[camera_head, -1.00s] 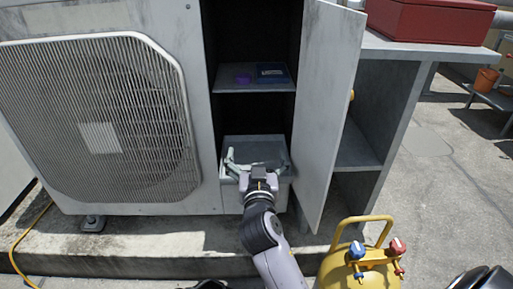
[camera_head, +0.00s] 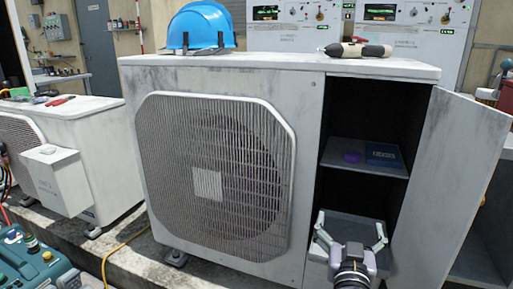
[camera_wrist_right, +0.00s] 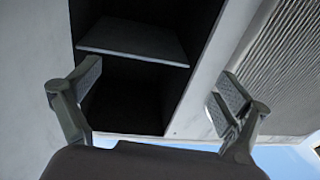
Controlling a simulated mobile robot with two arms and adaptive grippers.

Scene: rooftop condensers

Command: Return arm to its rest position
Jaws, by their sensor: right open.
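My right gripper (camera_head: 350,228) is open, with its two fingers spread and nothing between them. In the head view it is in front of the lower part of the open compartment of the large condenser (camera_head: 310,180). In the right wrist view the open fingers (camera_wrist_right: 160,88) frame the dark compartment and its shelf (camera_wrist_right: 135,42), with empty space between them. A grey drawer or tray (camera_head: 347,228) shows behind the fingers, partly hidden by them. My left gripper is not in view.
The compartment's door (camera_head: 448,190) stands open on the right. A purple item (camera_head: 351,156) and a blue box (camera_head: 383,154) lie on the inner shelf. A blue helmet (camera_head: 202,27) and a tool (camera_head: 357,49) lie on top. A smaller unit (camera_head: 75,140) stands at left.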

